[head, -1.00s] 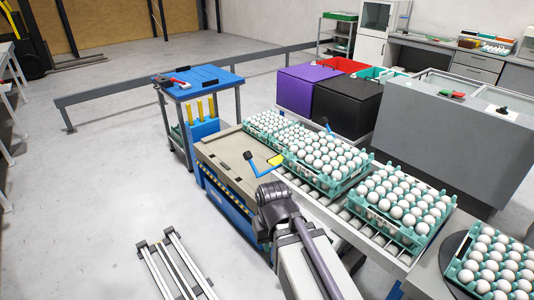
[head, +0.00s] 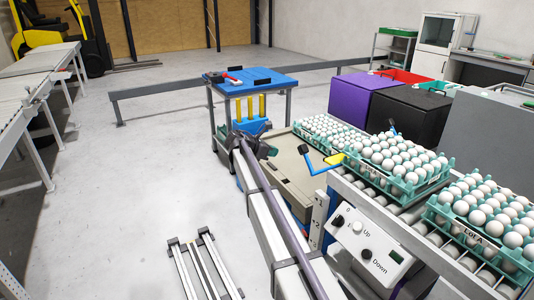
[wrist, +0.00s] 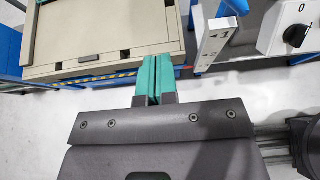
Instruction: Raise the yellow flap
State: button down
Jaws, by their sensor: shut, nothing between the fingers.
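The flap does not show in the wrist view. My gripper (wrist: 151,62) has two teal fingers pressed together with nothing between them. In the wrist view they point toward the front edge of the beige-topped unit (wrist: 105,45).
Egg trays (head: 395,185) stand on the roller conveyor at the right. A blue cart (head: 250,82) stands behind my arm. Two pale rails (head: 205,268) lie on the floor; the left floor is open.

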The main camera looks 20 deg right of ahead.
jog(key=w+d, duration=0.1)
jog(key=d, duration=0.8)
jog(key=shift+w+d, duration=0.25)
jog(key=shift+w, duration=0.15)
jog(key=shift+s, duration=0.1)
jog(key=shift+s+d, duration=1.3)
jog(key=shift+s, duration=5.75)
jog(key=a, duration=1)
jog(key=shift+w+a, duration=0.15)
jog(key=shift+w, duration=0.1)
